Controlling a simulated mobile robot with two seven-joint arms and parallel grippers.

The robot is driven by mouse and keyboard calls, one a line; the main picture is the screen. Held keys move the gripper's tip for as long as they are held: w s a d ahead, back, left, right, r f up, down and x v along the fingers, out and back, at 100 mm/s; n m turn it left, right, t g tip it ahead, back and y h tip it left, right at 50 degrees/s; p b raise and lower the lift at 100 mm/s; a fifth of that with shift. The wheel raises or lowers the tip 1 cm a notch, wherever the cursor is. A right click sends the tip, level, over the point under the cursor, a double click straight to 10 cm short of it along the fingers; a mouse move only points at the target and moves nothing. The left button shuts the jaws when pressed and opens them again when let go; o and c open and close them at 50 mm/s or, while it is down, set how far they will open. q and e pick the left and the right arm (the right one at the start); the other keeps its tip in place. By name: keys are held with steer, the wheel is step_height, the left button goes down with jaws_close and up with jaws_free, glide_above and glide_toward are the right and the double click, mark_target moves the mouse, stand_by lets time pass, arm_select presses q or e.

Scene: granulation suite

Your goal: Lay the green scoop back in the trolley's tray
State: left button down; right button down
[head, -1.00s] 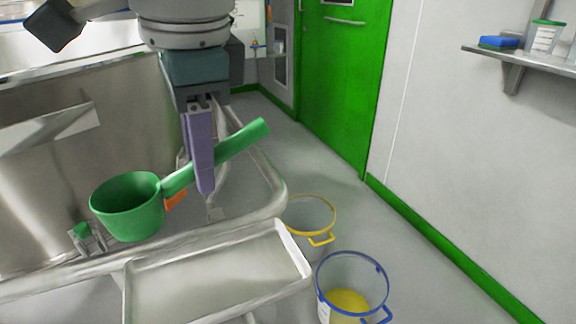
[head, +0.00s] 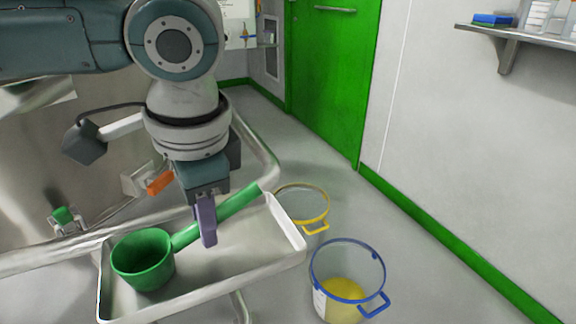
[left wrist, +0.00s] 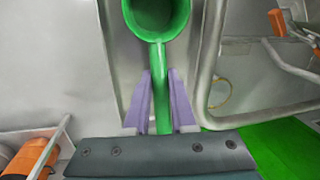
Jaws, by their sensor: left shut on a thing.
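The green scoop (head: 146,262) is over the trolley's tray (head: 275,266) in the head view, its cup at the left and its handle slanting up to the right. My left gripper (head: 208,240) is shut on the scoop's handle. In the left wrist view the scoop (left wrist: 158,52) runs up from between the purple fingers (left wrist: 160,108), its cup at the top. The cup looks very low over the tray floor; I cannot tell whether it touches. The handle's far end lies over the tray's right rim. My right gripper is not in view.
A clear bucket with a yellow rim (head: 318,222) and one with a blue rim and yellow contents (head: 345,290) stand on the floor right of the trolley. A wall shelf (head: 510,32) is at upper right. The tray's right part is bare.

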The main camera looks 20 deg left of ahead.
arm_select(q)
steer(key=shift+f, duration=0.1)
steer(key=c, duration=0.8)
jaws_free()
steer(key=shift+o, duration=0.2)
steer(key=shift+r, duration=0.2)
step_height(320, 180, up, 11)
steer(key=s+d+p, duration=0.1)
steer(key=d+p, duration=0.1)
steer(key=p, duration=0.3)
steer(key=s+d+f+t+h, duration=0.1)
steer(key=s+d+f+h, duration=0.2)
steer(key=d, duration=0.3)
steer(key=s+d+f+t+h, duration=0.1)
steer(key=s+d+f+h, duration=0.1)
steer(key=s+d, duration=0.3)
steer(key=s+a+f+n+y, duration=0.2)
steer(key=s+a+f+n, duration=0.2)
steer(key=s+a, duration=0.3)
steer(key=a+n, duration=0.1)
steer(key=a, duration=0.2)
steer(key=shift+t+y, duration=0.3)
steer(key=shift+y, duration=0.1)
